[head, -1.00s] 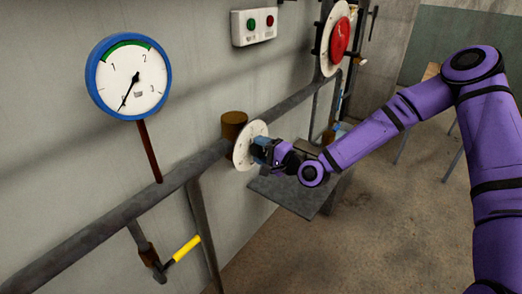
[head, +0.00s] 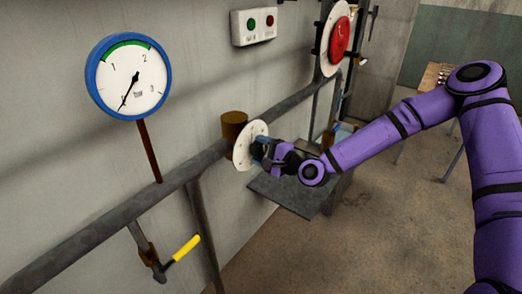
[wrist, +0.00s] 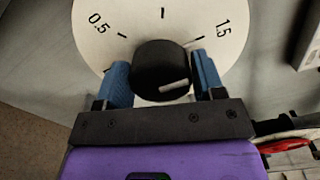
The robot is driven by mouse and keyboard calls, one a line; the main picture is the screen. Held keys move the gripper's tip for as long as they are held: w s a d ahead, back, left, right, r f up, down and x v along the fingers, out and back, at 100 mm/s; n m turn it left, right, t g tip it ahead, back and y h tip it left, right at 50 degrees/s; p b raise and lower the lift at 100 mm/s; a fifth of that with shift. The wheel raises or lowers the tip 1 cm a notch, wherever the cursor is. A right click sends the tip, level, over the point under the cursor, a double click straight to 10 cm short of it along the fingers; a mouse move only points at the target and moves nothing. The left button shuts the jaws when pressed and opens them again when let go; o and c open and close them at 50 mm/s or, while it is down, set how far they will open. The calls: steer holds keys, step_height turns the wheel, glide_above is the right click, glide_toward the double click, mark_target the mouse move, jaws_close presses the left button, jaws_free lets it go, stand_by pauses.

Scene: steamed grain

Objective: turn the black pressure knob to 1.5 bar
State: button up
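The black pressure knob (wrist: 160,70) sits at the middle of a round white dial plate (wrist: 95,15) marked 0.5 at upper left and 1.5 at upper right. A white line on the knob points to the right in the wrist view, lower than the 1.5 mark. My gripper (wrist: 163,75) has its blue fingers on either side of the knob and appears closed on it. In the head view, my gripper (head: 262,150) is at the dial plate (head: 243,150) and hides the knob. The blue-rimmed gauge (head: 128,77) has its needle near 0.
A pipe (head: 90,235) runs along the wall behind the dial plate. A yellow-handled valve (head: 186,248) hangs below it. A grey shelf (head: 290,193) is below my gripper.

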steer(key=shift+o, duration=1.3)
steer(key=v, duration=1)
steer(key=shift+s+d, duration=0.25)
steer(key=shift+d, duration=0.05)
